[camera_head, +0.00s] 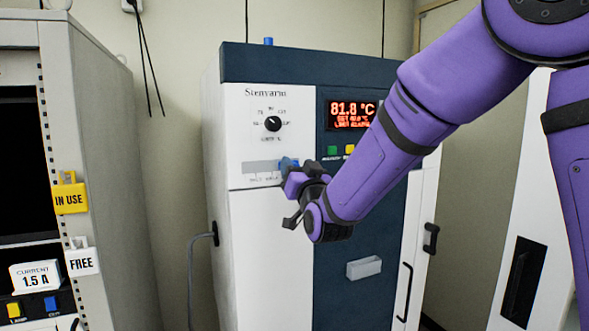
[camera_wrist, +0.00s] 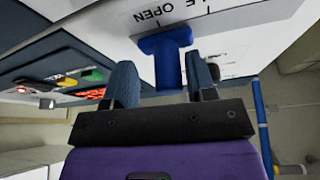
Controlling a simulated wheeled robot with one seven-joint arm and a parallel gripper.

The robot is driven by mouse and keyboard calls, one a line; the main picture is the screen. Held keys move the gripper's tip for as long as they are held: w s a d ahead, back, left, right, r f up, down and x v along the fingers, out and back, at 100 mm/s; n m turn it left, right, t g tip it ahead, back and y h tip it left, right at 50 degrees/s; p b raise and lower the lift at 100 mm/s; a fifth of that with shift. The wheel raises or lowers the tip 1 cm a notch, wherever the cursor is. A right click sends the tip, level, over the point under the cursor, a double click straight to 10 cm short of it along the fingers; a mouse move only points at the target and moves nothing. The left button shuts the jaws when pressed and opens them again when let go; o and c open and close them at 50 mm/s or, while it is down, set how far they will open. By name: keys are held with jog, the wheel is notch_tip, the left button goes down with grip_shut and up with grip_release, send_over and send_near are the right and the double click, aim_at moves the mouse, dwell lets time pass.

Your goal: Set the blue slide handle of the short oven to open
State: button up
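The blue slide handle (camera_wrist: 166,50) shows in the wrist view as a T-shaped knob beside the printed word OPEN. In the head view the handle (camera_head: 287,163) is at the right end of a grey slot on the white front of the cabinet (camera_head: 262,215), partly hidden by my gripper. My gripper (camera_head: 300,187) is at the handle. In the wrist view its two fingers (camera_wrist: 163,88) stand apart with the handle's stem between them. A gap shows between the left finger and the stem; contact on the right is unclear.
The cabinet has a dial (camera_head: 272,124), a red display (camera_head: 351,114) reading 81.8 °C and coloured buttons (camera_head: 332,150). A pale tray-like box (camera_head: 364,267) juts out below. A grey cabinet (camera_head: 100,170) with IN USE and FREE tags stands left.

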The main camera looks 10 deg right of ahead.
jog(key=shift+a, duration=0.15)
jog(key=shift+s+f, duration=0.15)
jog(key=shift+s, duration=0.1)
jog(key=v, duration=1)
jog(key=shift+s, duration=0.15)
jog(key=s+d+g+h, duration=0.2)
jog(key=s+d+g, duration=0.3)
jog(key=d+g, duration=0.4)
jog(key=s+d+f+g+h, duration=0.1)
jog(key=s+d+g, duration=0.3)
jog(key=s, duration=0.7)
jog(key=s+d+f+g+h, duration=0.1)
jog(key=s+d+f+g, duration=0.1)
jog(key=s+d, duration=0.4)
jog(key=s+g, duration=0.1)
jog(key=s, duration=0.3)
jog(key=shift+s+g+h, duration=0.3)
jog(key=shift+s+g, duration=0.1)
